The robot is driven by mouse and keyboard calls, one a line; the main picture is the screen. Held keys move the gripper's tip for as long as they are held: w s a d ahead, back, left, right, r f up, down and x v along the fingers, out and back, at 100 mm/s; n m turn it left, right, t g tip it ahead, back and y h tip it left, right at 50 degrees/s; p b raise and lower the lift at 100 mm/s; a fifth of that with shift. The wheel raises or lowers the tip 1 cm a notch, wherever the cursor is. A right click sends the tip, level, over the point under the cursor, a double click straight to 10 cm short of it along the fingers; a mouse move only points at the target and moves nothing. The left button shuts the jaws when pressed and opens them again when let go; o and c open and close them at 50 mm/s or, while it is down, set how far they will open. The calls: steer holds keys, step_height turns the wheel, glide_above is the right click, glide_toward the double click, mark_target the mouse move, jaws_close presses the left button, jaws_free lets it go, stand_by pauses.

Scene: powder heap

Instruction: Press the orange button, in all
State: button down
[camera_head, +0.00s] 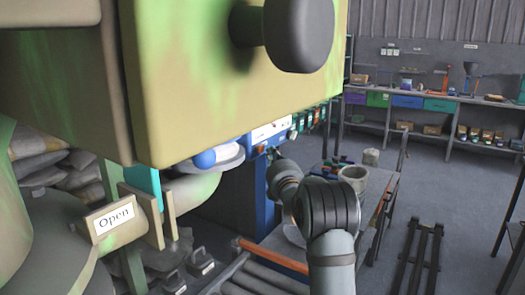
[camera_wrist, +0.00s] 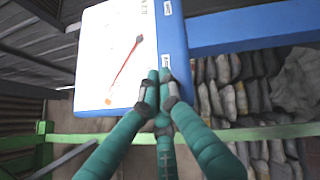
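I cannot make out an orange button in either view. A white panel (camera_wrist: 105,55) with a blue edge and a red needle fills the upper left of the wrist view. The blue machine (camera_head: 240,190) carrying a white panel face (camera_head: 262,133) stands mid-picture in the head view. My gripper (camera_wrist: 160,92) has three teal fingers, their tips drawn together and empty, in front of the panel's lower right corner. Whether they touch it I cannot tell. In the head view my arm reaches to the machine, and the fingers are not clear.
A large yellow-green box (camera_head: 235,80) with a dark knob blocks the upper left of the head view. A pipe with an "Open" sign (camera_head: 113,217) is at lower left. A blue beam (camera_wrist: 255,25) runs right of the panel. Stacked sacks (camera_wrist: 235,95) lie behind. Floor at right is partly clear.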

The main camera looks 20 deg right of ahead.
steer(key=shift+w+a, duration=0.1)
steer(key=shift+w, duration=0.05)
stand_by(0.3)
steer(key=shift+w+a+b, duration=0.2)
steer(key=shift+w+b, duration=0.05)
steer(key=shift+b, duration=0.15)
steer(key=shift+w+a, duration=0.55)
steer(key=shift+w, duration=0.2)
stand_by(1.0)
steer(key=shift+s+d, duration=0.1)
steer(key=shift+s, duration=0.05)
steer(key=shift+s+d+b, duration=0.65)
steer(key=shift+s+b, duration=0.3)
steer(key=shift+b, duration=0.05)
